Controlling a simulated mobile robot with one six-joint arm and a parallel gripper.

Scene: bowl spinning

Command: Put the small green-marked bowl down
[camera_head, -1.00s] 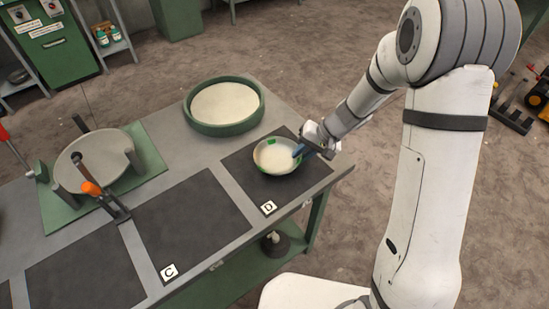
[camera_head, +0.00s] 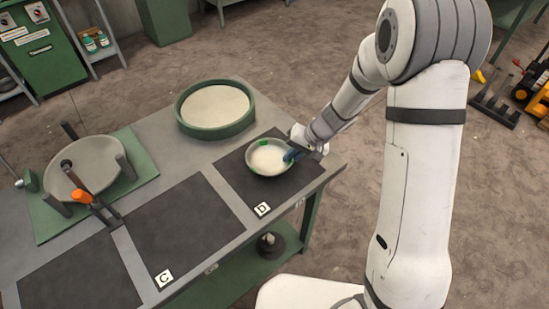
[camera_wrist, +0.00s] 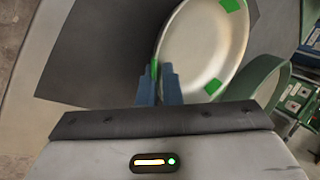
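The small pale bowl (camera_head: 266,160) with green marks on its rim is over the black mat marked D (camera_head: 233,178), on the table's right end. It looks about level and close to the mat; I cannot tell if its base touches. My gripper (camera_head: 291,155) reaches in from the right, at the bowl's right rim. In the wrist view the bowl (camera_wrist: 203,48) is seen from above. The two blue fingers of my gripper (camera_wrist: 160,78) stand close together on either side of its rim, near a green mark. The bowl's underside is hidden.
A larger green-rimmed round dish (camera_head: 215,129) stands behind mat D. The empty black mat marked C (camera_head: 185,232) lies to the left. Further left, a grey wheel-like disc (camera_head: 85,165) with posts and an orange-handled clamp (camera_head: 82,196) sits on a green plate.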

